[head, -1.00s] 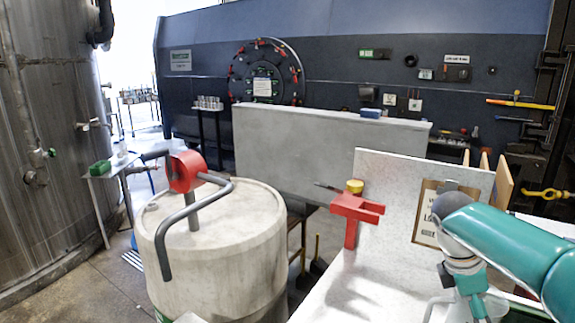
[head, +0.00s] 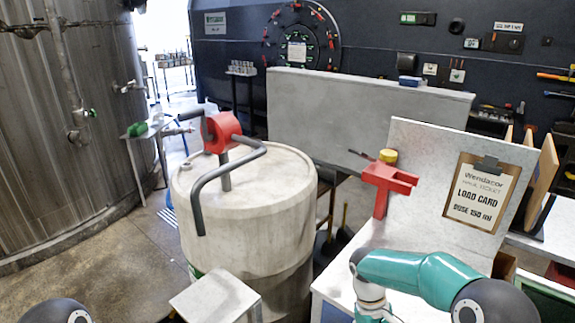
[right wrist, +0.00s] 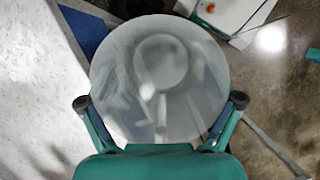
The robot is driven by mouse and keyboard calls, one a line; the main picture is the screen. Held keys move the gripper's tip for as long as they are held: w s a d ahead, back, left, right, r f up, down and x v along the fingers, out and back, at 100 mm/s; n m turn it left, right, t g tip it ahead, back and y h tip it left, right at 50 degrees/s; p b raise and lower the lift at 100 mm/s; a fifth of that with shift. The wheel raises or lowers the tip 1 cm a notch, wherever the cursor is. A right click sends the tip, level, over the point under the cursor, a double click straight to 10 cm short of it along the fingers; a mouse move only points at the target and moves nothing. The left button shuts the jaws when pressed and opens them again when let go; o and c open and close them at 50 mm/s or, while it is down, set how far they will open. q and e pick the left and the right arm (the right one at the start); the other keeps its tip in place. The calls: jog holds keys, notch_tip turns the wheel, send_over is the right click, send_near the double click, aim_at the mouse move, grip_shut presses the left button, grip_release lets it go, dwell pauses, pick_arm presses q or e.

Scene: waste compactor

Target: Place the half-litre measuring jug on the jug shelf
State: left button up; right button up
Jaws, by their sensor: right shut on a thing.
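A round, translucent whitish vessel (right wrist: 125,75), which I take for the measuring jug, fills the middle of the right wrist view, seen end-on. Its handle and markings cannot be made out. My right gripper (right wrist: 162,102) is shut on it, with one finger on each side. My left gripper is not in view. I cannot tell which surface is the jug shelf.
A large pale drum (head: 250,215) with a red-headed crank (head: 222,132) stands left of the white bench (head: 352,262). A small pale platform (head: 215,296) is in front of it. A red bracket (head: 386,187) and load card (head: 481,193) are on the bench. Floor is open at left.

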jog(key=m, duration=0.1)
jog(key=a+m+y, duration=0.1)
jog(key=m, duration=0.1)
jog(key=shift+w+a+f+m+g, duration=0.2)
jog(key=shift+a+f+m+g, duration=0.1)
jog(key=shift+m, duration=0.1)
jog(key=shift+w+m+y, duration=0.1)
jog(key=shift+m+y, duration=0.5)
jog(key=shift+m, duration=0.4)
